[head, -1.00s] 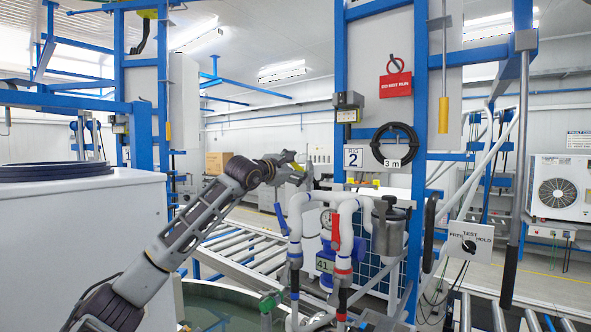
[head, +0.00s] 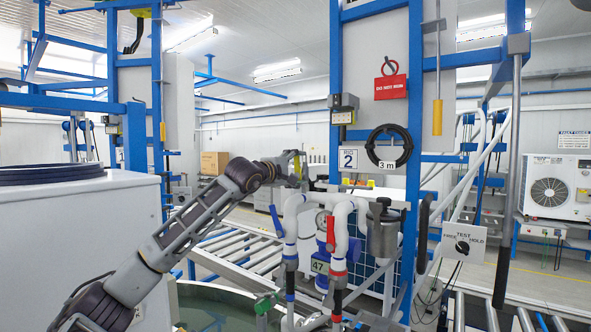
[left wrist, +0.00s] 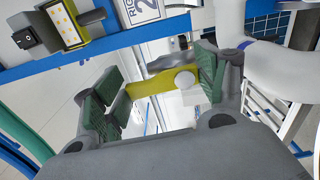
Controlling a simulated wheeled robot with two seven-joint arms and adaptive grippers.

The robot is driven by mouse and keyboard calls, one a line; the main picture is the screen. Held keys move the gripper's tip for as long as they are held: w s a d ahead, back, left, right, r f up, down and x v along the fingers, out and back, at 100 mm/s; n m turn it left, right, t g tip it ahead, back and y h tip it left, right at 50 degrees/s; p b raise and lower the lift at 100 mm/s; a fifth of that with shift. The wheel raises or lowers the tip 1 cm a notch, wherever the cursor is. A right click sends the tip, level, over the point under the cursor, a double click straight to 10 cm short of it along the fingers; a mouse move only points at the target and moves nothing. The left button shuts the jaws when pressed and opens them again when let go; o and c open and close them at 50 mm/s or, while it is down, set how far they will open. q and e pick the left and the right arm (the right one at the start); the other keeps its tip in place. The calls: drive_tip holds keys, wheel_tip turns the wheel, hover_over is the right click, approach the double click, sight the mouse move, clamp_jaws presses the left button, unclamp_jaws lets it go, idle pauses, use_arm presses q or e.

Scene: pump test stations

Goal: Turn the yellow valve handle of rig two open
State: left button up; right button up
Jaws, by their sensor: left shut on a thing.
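My left gripper (head: 292,168) is at the upper left of the rig's white pipes, left of the RIG 2 sign (head: 348,158). In the left wrist view, the yellow valve handle (left wrist: 152,82) lies between the green finger pads of my left gripper (left wrist: 160,88). The gripper is shut on it, with a pad at each end of the handle. A round pale part shows at the handle's right end. In the head view the handle is small and partly hidden by the fingers. My right gripper is not in view.
White pipes (head: 292,205) with a red lever (head: 331,230) stand just right of and below the gripper. A blue frame post (head: 415,150) rises to the right. A white cabinet (head: 80,240) fills the left. A roller conveyor (head: 235,250) runs behind the arm.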

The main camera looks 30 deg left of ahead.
use_arm(q)
drive_tip(key=shift+d+f+m, duration=0.1)
drive_tip(key=shift+d+m, duration=0.05)
drive_tip(key=shift+m, duration=0.35)
drive_tip(key=o, duration=1)
drive_tip(key=shift+s, duration=0.1)
drive_tip(key=s, duration=0.8)
drive_tip(key=s+a, duration=0.1)
drive_tip(key=s, duration=0.2)
drive_tip(key=shift+s, duration=0.4)
drive_tip(key=shift+n, duration=0.3)
idle(0.7)
